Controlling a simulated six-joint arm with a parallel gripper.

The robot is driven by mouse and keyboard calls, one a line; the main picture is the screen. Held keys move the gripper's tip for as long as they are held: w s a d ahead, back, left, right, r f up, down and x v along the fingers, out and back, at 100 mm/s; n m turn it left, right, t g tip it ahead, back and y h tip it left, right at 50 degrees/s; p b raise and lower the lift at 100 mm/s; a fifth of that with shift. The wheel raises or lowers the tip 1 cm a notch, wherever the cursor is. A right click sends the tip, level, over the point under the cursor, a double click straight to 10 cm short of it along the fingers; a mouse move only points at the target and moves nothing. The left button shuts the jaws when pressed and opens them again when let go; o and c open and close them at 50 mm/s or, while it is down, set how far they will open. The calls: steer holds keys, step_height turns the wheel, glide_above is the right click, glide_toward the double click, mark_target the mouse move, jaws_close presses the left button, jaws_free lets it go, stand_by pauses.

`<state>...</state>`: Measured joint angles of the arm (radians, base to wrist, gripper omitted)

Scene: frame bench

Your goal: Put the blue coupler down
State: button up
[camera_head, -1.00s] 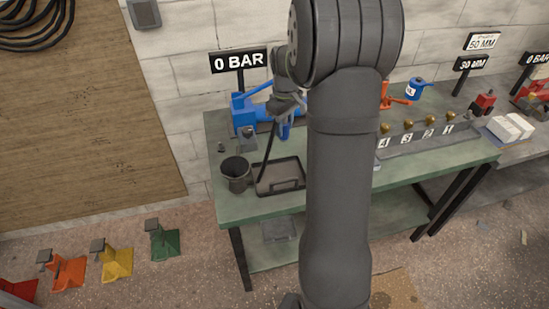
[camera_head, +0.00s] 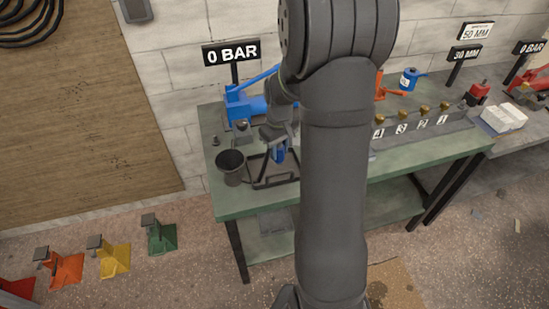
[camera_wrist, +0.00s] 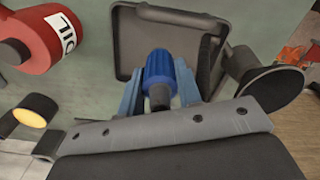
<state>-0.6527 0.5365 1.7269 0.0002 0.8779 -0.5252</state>
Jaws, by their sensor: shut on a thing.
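The blue coupler (camera_wrist: 158,68) is a ribbed blue cap with a dark grey stub, between my gripper's two fingers (camera_wrist: 158,92) in the wrist view. My gripper (camera_head: 279,152) is shut on it. In the head view the coupler (camera_head: 279,155) shows as a small blue patch, partly hidden by the gripper. Both are over the dark tray (camera_wrist: 135,45), which also shows in the head view (camera_head: 272,182). I cannot tell how high the coupler is above the tray floor.
A dark pot (camera_head: 231,170) stands left of the tray. A blue pump (camera_head: 240,104) stands behind, near a 0 BAR sign (camera_head: 231,52). A red can (camera_wrist: 40,38) shows in the wrist view. A black hose runs by the tray's side. My arm hides the bench's middle.

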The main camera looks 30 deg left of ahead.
steer(key=shift+a+f, duration=0.45)
steer(key=shift+a, duration=0.3)
steer(key=shift+f, duration=2)
steer(key=shift+f, duration=0.1)
steer(key=o, duration=1.1)
step_height(320, 180, up, 12)
steer(key=shift+r, duration=0.15)
